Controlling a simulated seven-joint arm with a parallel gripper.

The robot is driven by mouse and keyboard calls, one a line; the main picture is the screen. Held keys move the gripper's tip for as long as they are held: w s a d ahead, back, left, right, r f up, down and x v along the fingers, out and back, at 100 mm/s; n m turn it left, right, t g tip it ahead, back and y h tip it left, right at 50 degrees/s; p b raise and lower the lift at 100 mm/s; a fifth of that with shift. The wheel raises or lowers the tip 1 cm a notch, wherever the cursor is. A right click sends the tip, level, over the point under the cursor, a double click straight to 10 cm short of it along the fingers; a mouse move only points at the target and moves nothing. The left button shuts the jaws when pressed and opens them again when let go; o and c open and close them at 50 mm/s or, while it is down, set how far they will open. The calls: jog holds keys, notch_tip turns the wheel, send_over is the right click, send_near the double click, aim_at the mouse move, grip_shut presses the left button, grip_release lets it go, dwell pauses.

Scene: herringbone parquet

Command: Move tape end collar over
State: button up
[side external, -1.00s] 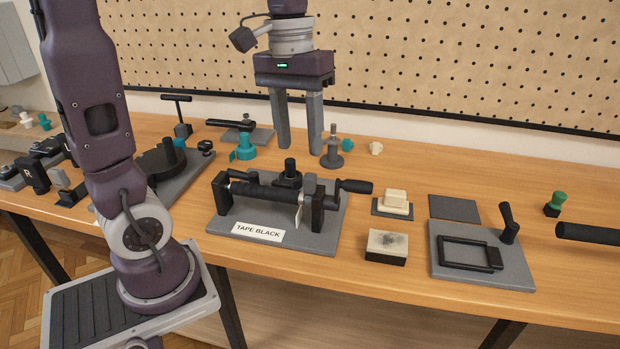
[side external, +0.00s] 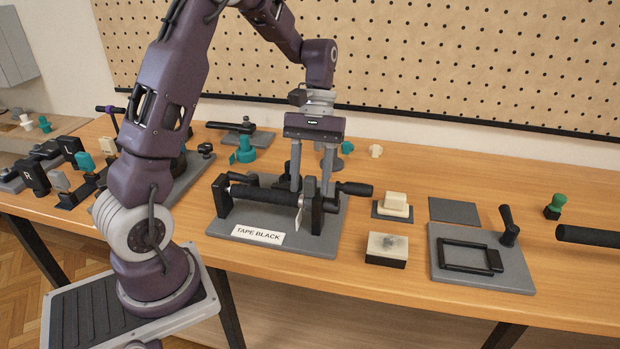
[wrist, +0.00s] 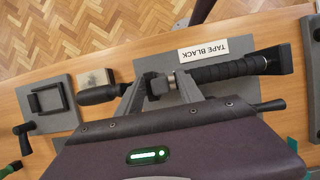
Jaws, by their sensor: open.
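The fixture labelled TAPE BLACK (side external: 258,235) lies on the wooden bench in the side view. A black wrapped roll (side external: 265,194) spans its two black end supports, with a pale strip hanging near the right end. A grey collar (wrist: 172,81) shows on the shaft beside the black support (wrist: 157,86) in the wrist view. A black handle (wrist: 98,94) extends beyond that support. My gripper (side external: 311,190) is low over this end of the fixture. In the wrist view my gripper (wrist: 160,78) is open, its fingers either side of the support and collar. Contact cannot be told.
A grey plate with a black frame and upright handle (side external: 468,257), a pale-topped black block (side external: 387,249) and a cream block (side external: 395,205) lie to the right. A teal knob (side external: 245,150) stands behind left. Bare bench shows along the front edge.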

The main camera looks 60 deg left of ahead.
grip_shut()
dwell(1.3)
